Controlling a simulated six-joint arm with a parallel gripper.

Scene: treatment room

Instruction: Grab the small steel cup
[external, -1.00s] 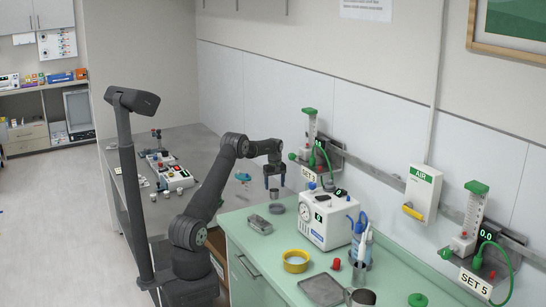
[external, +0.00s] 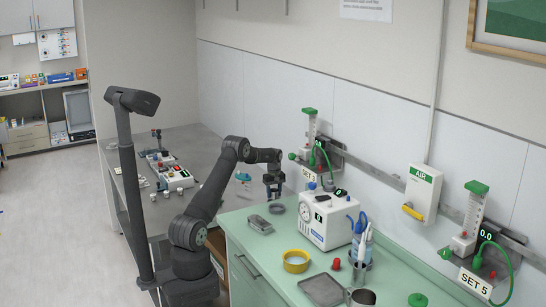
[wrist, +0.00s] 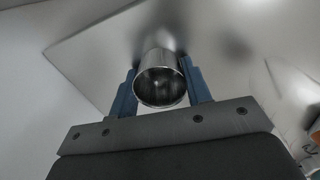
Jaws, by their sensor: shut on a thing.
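The small steel cup (wrist: 160,80) sits between the two blue fingers of my gripper (wrist: 161,88) in the wrist view. Its round open mouth faces the camera, and its inside looks dark and shiny. A finger touches it on each side, so my gripper is shut on it.
A white device with a gauge (external: 330,218) stands to the right.

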